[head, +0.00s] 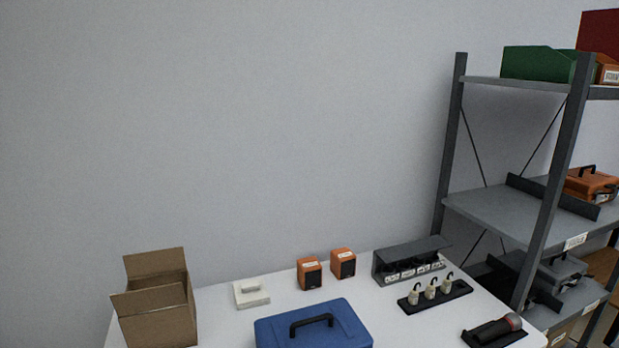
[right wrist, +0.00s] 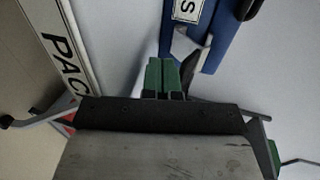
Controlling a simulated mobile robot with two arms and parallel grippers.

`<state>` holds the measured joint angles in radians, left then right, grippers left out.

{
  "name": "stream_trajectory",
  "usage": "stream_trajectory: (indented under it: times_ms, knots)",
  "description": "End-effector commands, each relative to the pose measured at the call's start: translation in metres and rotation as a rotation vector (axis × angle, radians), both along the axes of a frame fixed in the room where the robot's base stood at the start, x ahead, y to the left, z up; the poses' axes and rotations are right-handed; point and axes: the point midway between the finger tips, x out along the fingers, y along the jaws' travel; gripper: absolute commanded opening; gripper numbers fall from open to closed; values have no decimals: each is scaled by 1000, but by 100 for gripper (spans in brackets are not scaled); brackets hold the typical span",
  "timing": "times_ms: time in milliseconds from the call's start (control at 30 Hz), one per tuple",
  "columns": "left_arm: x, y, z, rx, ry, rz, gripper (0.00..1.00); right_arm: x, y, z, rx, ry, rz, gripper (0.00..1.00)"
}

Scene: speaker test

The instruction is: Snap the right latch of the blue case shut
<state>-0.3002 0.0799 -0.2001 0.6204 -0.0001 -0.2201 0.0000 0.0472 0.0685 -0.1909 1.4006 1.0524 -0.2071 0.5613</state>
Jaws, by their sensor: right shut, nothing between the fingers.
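The blue case (head: 313,326) lies closed-looking on the white table at the bottom of the head view, its black handle (head: 311,321) on top. Its front and latches are cut off there. In the right wrist view part of the blue case (right wrist: 212,40) shows at the top, with a grey metal latch (right wrist: 188,46) on its edge. I cannot tell whether this latch is snapped down. My right gripper (right wrist: 163,65) has green fingertips, shut together and empty, just left of and below the latch. Contact with it is unclear. My left gripper is in neither view.
A white plate lettered "PAC" (right wrist: 62,45) runs along the left of the right wrist view. On the table (head: 225,325) stand an open cardboard box (head: 158,320), two orange speakers (head: 343,263), a dark rack (head: 412,262) and a microphone (head: 495,329). A grey shelf (head: 510,205) stands right.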

Motion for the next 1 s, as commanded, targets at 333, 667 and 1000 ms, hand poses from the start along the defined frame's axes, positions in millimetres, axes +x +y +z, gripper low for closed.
stream_trajectory:
  times_ms: [333,667,1000]
  knots:
    - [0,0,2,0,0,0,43,-19,-7,0,-2,2,0,0]
    - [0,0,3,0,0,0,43,-44,-16,-1,-1,2,1,0]
    - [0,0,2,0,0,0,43,-65,-24,0,-1,0,0,0]
